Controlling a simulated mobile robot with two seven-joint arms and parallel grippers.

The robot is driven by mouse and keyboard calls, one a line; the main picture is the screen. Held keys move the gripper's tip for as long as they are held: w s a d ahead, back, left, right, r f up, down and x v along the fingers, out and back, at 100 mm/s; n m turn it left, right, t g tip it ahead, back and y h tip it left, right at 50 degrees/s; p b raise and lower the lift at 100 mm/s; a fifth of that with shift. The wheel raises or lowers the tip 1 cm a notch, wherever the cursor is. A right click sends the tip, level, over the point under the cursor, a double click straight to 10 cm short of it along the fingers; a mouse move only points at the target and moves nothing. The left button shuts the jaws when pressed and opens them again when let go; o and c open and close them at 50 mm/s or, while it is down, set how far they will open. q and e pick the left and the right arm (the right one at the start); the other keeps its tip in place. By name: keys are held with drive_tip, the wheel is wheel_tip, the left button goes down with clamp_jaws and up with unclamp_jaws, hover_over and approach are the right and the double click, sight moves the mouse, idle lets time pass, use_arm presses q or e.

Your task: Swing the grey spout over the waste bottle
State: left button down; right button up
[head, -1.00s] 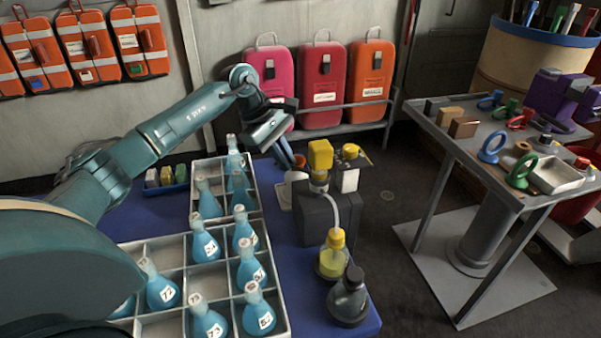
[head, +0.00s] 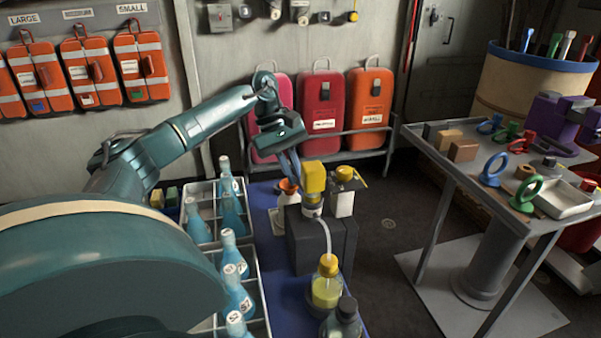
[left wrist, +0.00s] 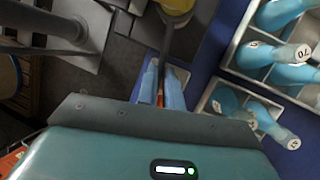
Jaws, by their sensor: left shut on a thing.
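A pump with a yellow head (head: 313,178) stands on a dark box (head: 322,240). The wrist view shows the grey spout (left wrist: 168,42) running from the yellow head (left wrist: 176,4) down between my left gripper's blue fingers. My left gripper (head: 292,172), also in the wrist view (left wrist: 161,90), is shut on the spout. A white bottle with an orange mouth (head: 287,187), apparently the waste bottle, stands just below the fingertips; some orange shows between them in the wrist view. Whether the spout's tip is centred over it is hidden. My right gripper is not seen.
A pale tube (head: 328,236) drops from the pump to a yellow-capped bottle (head: 326,285), beside a dark-capped bottle (head: 342,318). A crate (head: 254,258) of blue flasks stands left. A white container with a yellow-black top (head: 342,200) stands behind. A side table (head: 452,172) is right.

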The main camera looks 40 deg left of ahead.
use_arm(q)
drive_tip(key=c, duration=1.5)
unclamp_jaws()
drive_tip(key=shift+c, duration=0.2)
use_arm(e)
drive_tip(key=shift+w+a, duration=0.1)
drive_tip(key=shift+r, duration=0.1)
use_arm(q)
drive_tip(key=w+p+v, duration=0.1)
drive_tip(key=p+v, duration=0.1)
drive_tip(key=v, duration=1.1)
drive_tip(key=shift+s, duration=0.45)
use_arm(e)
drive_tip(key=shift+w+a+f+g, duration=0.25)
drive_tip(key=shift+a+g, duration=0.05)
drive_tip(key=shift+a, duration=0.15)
use_arm(q)
drive_tip(key=shift+r, duration=0.1)
drive_tip(key=shift+r, duration=0.1)
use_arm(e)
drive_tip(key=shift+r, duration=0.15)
